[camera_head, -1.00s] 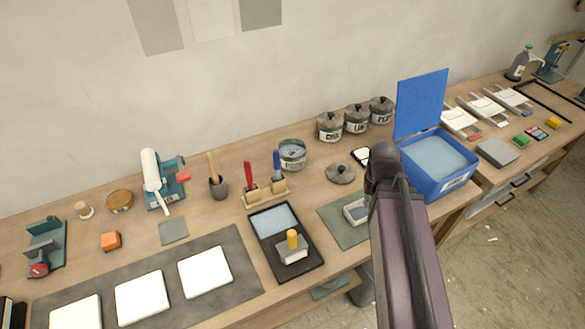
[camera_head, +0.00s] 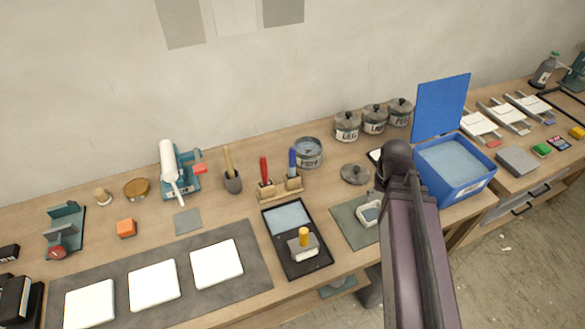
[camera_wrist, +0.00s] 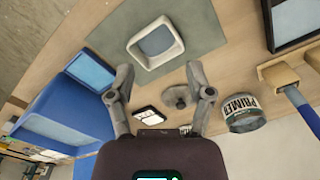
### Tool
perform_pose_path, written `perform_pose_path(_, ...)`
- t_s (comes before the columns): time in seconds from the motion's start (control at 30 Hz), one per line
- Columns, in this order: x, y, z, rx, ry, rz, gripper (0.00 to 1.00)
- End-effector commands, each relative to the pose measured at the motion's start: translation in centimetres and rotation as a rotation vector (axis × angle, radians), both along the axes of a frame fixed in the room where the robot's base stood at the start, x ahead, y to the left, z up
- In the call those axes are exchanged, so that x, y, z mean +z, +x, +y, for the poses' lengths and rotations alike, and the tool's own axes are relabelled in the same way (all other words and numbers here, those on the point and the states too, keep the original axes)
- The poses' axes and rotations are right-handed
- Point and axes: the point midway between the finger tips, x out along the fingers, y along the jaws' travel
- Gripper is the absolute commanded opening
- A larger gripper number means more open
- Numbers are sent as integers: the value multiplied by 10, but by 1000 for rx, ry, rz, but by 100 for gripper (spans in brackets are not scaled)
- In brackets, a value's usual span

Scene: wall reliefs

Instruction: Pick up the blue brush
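The blue brush (camera_head: 292,161) stands upright, handle up, in a small wooden holder (camera_head: 267,195) beside a red-handled brush (camera_head: 265,171). In the wrist view the blue brush (camera_wrist: 303,104) is at the right edge, partly cut off. My gripper (camera_wrist: 160,88) is open, its two fingers wide apart with nothing held between them. It is over the bench, to the right of the brush in the head view, where my arm mostly hides it.
A primer can (camera_head: 309,153) stands close behind the blue brush. A black tray (camera_head: 308,268) with a yellow-knobbed block lies in front. A grey mat with a small white tray (camera_head: 366,217), a loose lid (camera_head: 355,173) and a blue box (camera_head: 456,195) are to the right.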

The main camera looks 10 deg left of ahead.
Motion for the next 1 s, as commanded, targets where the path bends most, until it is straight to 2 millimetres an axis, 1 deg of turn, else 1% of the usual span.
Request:
perform_pose_path(0.03, 8, 11, 8, -3, 0, 0, 72)
perform_pose_path(0.17, 24, 36, 34, -26, 0, 0, 72)
perform_pose_path(0.27, 38, 58, 61, -51, 0, 0, 72)
perform_pose_path(0.4, 59, 87, 107, -90, 1, 0, 72)
perform_pose_path(0.47, 67, 99, 128, -106, 1, 0, 72)
perform_pose_path(0.6, 87, 122, 179, -146, 1, 0, 72)
perform_pose_path(0.67, 94, 130, 200, -162, 1, 0, 72)
perform_pose_path(0.7, 99, 135, 214, -172, 1, 0, 72)
perform_pose_path(0.8, 108, 143, 242, -195, 1, 0, 72)
perform_pose_path(0.9, 113, 147, 262, -210, 1, 0, 72)
perform_pose_path(1.0, 115, 148, 273, -220, 1, 0, 72)
